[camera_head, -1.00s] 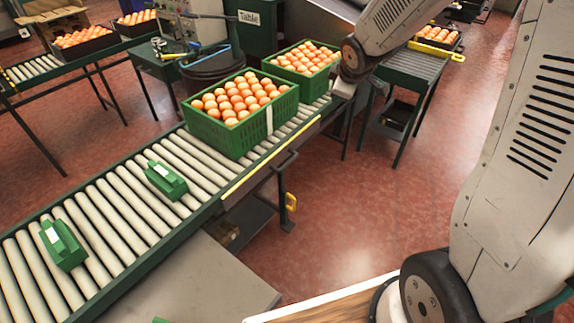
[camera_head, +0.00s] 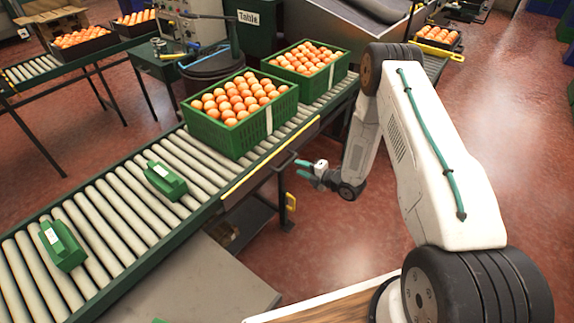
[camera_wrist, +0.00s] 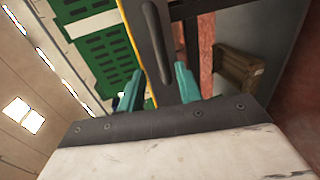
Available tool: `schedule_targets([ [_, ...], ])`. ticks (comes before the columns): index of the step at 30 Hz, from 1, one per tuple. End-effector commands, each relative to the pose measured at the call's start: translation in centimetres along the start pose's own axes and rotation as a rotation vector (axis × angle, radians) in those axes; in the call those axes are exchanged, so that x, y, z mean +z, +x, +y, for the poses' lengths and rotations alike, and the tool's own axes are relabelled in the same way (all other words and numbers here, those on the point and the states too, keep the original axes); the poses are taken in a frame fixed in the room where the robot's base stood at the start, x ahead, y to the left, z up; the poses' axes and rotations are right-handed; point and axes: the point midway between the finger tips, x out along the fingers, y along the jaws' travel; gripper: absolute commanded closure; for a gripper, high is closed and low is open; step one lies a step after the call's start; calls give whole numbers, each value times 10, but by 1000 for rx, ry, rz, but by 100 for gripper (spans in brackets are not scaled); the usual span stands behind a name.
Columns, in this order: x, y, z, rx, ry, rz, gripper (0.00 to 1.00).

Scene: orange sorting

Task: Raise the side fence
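The side fence (camera_head: 270,158) is a dark rail with a yellow top edge along the near side of the roller conveyor. It sits low, beside the crates. A dark bar handle (camera_wrist: 157,42) stands out from it in the wrist view. My gripper (camera_head: 300,169) has two teal fingers and is just right of the fence in the head view. In the wrist view my gripper (camera_wrist: 163,78) is open, with the handle ahead of and between the fingers. I see no contact with the handle.
Two green crates of oranges, a near one (camera_head: 235,138) and a far one (camera_head: 335,80), stand on the rollers (camera_head: 120,205) behind the fence. Two green blocks sit on the conveyor at left. The red floor at right is clear.

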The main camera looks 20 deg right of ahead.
Motion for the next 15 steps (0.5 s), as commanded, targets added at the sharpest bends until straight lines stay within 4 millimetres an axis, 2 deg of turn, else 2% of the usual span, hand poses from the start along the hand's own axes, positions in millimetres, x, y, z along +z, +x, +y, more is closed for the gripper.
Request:
schedule_targets([
  [5,-4,10,-5,20,-10,10,65],
  [15,-5,63,-4,18,-10,9,65],
])
